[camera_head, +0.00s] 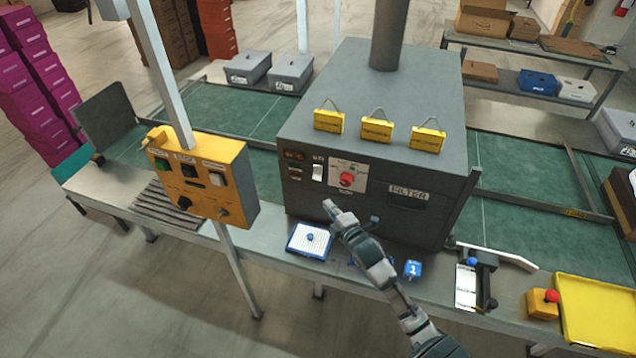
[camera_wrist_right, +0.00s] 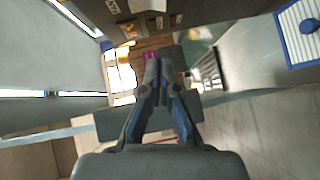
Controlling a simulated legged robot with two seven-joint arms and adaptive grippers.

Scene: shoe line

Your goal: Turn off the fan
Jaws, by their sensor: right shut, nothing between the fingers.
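The large grey machine (camera_head: 370,95) has a control panel on its front. The panel carries a white switch (camera_head: 318,172), a red round knob (camera_head: 346,180) on a light plate, and small dark displays at its left. The small labels are too fine to read, so I cannot tell which control is the fan's. My right gripper (camera_head: 330,206) is shut and empty, in front of and just below the panel, apart from the switch and knob. In the right wrist view its fingers (camera_wrist_right: 160,63) are together, with part of the panel (camera_wrist_right: 148,8) at the top edge. My left gripper is not in view.
A yellow control box (camera_head: 205,175) on a post stands left of the machine. A blue-and-white pad (camera_head: 310,241) lies below my right gripper, with a blue block (camera_head: 413,268) to its right. A yellow tray (camera_head: 597,312) is at the right. Green conveyor belt runs either side.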

